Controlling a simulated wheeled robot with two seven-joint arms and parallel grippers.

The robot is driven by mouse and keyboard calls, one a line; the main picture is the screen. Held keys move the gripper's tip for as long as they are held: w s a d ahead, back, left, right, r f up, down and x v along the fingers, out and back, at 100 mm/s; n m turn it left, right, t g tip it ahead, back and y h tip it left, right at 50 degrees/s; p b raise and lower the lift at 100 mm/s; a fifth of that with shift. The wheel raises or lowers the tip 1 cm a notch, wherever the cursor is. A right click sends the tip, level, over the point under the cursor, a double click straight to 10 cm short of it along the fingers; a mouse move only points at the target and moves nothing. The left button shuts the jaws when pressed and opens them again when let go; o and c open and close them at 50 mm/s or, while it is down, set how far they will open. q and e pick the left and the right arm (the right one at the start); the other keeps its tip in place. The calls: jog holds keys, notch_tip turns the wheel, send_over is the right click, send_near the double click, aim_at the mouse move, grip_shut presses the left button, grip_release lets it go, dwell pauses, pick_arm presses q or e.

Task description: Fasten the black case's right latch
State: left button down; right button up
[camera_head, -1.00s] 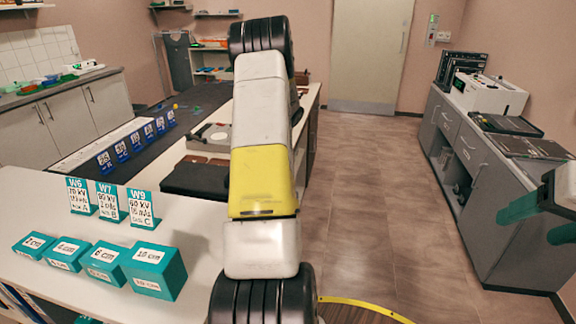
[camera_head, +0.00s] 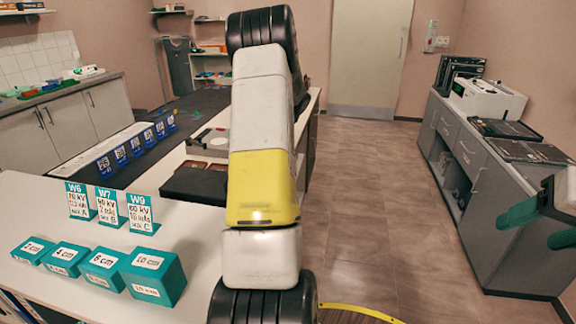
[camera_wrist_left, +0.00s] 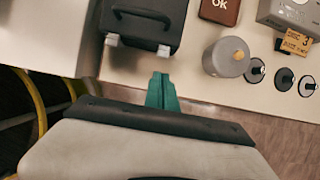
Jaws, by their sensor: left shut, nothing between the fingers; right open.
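The black case (camera_wrist_left: 145,22) is at the top of the left wrist view, its handle (camera_wrist_left: 141,17) facing my gripper. Two pale latches show on its front edge: the left latch (camera_wrist_left: 112,40) and the right latch (camera_wrist_left: 165,50). I cannot tell whether either is fastened. My left gripper (camera_wrist_left: 161,77) is shut and empty, its green fingertips just below the right latch in the picture; contact is unclear. In the head view the case (camera_head: 194,184) is partly hidden behind my left arm. My right gripper (camera_head: 540,226) is open at the right edge, away from the case.
A grey cylinder (camera_wrist_left: 226,57), a brown OK block (camera_wrist_left: 220,10) and several dark discs (camera_wrist_left: 283,77) lie right of the case. Teal blocks (camera_head: 153,275) and label cards (camera_head: 140,212) stand on the near white counter. The floor to the right (camera_head: 365,200) is clear.

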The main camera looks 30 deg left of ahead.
pick_arm(q)
jog(key=shift+v, duration=1.65)
jog(key=s+d+r+n+t+h, duration=0.1)
jog(key=s+d+r+n+t, duration=0.2)
jog(key=d+r, duration=0.5)
jog(key=s+d+r+n+t+h, duration=0.1)
jog(key=s+d+r+n+h, duration=0.25)
jog(key=d, duration=0.65)
jog(key=s+d+r+n+t+h, duration=0.1)
jog(key=s+d+r+n, duration=0.1)
jog(key=s+d, duration=0.6)
jog(key=s+d+r+n+t+h, duration=0.1)
jog(key=s+d+r+n+t, duration=0.1)
jog(key=s+d+n, duration=0.3)
jog(key=s+d, duration=0.2)
jog(key=s, duration=0.2)
jog(key=shift+d+r+t, duration=0.3)
jog(key=shift+d+r, duration=0.1)
